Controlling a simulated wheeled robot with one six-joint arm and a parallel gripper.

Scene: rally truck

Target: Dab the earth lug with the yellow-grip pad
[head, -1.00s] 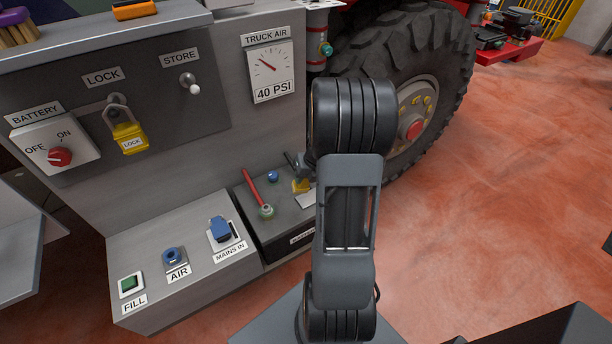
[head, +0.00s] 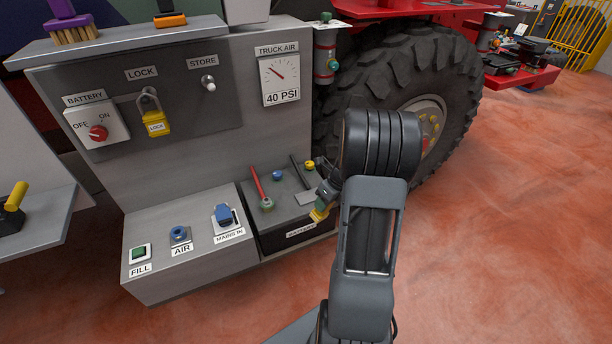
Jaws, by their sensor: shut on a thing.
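My gripper (head: 327,195) is at the right end of the battery box (head: 266,236), partly hidden behind my arm. It is shut on the yellow-grip pad (head: 319,213), whose small yellow part shows below the jaws. The pad's working face is hidden. A black bar (head: 299,172) on the box top ends at a grey plate (head: 305,199), just left of the gripper. This may be the earth lug; no label confirms it. I cannot tell whether the pad touches anything. A red bar (head: 258,185) ends at a greenish round terminal (head: 267,205).
A blue cap (head: 278,175) and a yellow cap (head: 309,164) sit on the box. The panel carries a yellow padlock (head: 155,123) and a gauge (head: 280,76). A tyre (head: 445,70) stands behind my arm. Another yellow handle (head: 15,196) is on the left shelf. Floor at right is clear.

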